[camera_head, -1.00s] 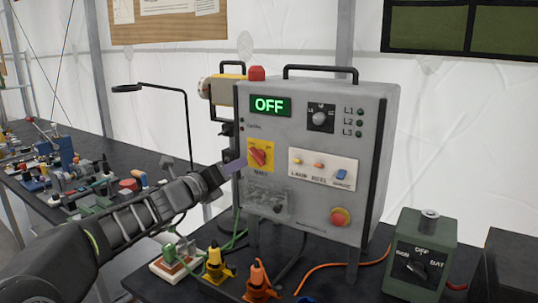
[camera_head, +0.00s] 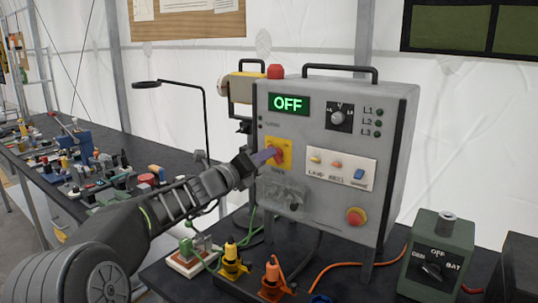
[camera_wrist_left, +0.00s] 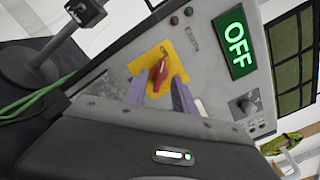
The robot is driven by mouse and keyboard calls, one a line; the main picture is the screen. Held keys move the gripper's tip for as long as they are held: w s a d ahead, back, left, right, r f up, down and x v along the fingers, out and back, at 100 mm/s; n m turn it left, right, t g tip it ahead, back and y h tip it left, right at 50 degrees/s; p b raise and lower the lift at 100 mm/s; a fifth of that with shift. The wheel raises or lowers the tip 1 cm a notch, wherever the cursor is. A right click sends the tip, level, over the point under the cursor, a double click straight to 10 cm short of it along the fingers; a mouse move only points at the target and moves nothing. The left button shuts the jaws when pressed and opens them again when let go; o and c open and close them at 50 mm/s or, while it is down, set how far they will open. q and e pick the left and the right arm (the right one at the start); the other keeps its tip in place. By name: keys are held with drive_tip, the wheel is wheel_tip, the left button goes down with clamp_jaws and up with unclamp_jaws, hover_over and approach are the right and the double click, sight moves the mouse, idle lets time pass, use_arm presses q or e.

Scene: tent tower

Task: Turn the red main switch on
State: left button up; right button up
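The red main switch (camera_head: 276,154) sits on a yellow plate on the left of the grey control box (camera_head: 330,215). The display (camera_head: 289,104) above it reads OFF in green. My left gripper (camera_head: 268,156) reaches in from the left, its purple fingertips at the switch. In the left wrist view the switch (camera_wrist_left: 158,74) lies between the two purple fingers (camera_wrist_left: 158,92), which stand apart on either side of it. I cannot tell whether they touch it. The switch is partly hidden by the fingers in the head view. My right gripper is not in view.
A black knob (camera_head: 339,117), a panel with a blue rocker (camera_head: 359,174) and a red emergency button (camera_head: 355,216) are on the box. Yellow (camera_head: 232,262) and orange (camera_head: 272,280) plugs stand below. A green battery box (camera_head: 437,255) is at right. A cluttered table (camera_head: 95,165) is at left.

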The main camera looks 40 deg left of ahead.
use_arm(q)
drive_tip(key=w, duration=0.3)
drive_tip(key=shift+c, duration=0.4)
clamp_jaws()
